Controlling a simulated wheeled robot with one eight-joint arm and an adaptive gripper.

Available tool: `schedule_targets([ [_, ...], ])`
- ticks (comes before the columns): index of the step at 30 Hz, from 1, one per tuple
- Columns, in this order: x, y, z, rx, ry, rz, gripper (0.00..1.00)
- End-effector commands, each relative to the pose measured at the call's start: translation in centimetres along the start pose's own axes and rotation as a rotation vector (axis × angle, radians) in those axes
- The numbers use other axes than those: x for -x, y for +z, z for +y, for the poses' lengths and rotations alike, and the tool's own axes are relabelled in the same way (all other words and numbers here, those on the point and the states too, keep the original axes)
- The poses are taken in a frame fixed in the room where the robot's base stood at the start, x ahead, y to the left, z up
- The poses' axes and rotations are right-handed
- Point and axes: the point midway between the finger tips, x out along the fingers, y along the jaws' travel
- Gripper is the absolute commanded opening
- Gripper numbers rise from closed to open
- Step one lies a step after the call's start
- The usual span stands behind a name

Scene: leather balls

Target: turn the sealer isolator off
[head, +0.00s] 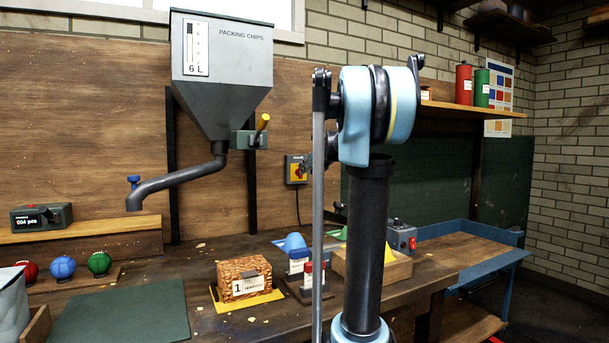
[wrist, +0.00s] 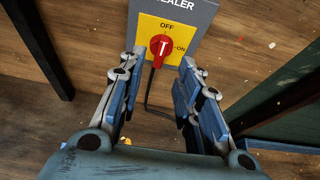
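The sealer isolator is a grey box with a yellow plate (wrist: 178,36) and a red rotary knob (wrist: 161,48). OFF is printed above the knob and ON to its right. The knob's white mark stands about upright in the wrist view, in line with OFF rather than ON. My gripper (wrist: 161,66) is open and empty, one finger on each side below the knob; I see no clear contact. In the head view the isolator (head: 297,169) is on the wooden back wall, partly hidden by my arm, and my gripper is mostly hidden.
The packing chips hopper (head: 222,65) and its bent pipe (head: 175,184) stand left of the isolator. Below, the bench carries a wicker box (head: 243,272), labelled blocks (head: 306,283), a wooden tray (head: 398,270) and a red-topped grey box (head: 402,237). A cable hangs from the isolator.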

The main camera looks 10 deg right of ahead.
Motion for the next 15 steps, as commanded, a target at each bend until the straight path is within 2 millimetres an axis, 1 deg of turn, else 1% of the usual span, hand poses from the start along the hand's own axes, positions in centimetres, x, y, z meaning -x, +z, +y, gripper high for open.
schedule_targets([
  [1,0.9,0.0,-0.1,-0.001,-0.002,0.0,0.32],
  [6,3.4,0.0,0.0,0.0,-0.001,0.001,0.32],
  [10,4.7,0.0,-0.1,-0.001,-0.001,0.001,0.32],
  [15,5.5,0.0,-0.1,0.0,0.0,0.001,0.32],
])
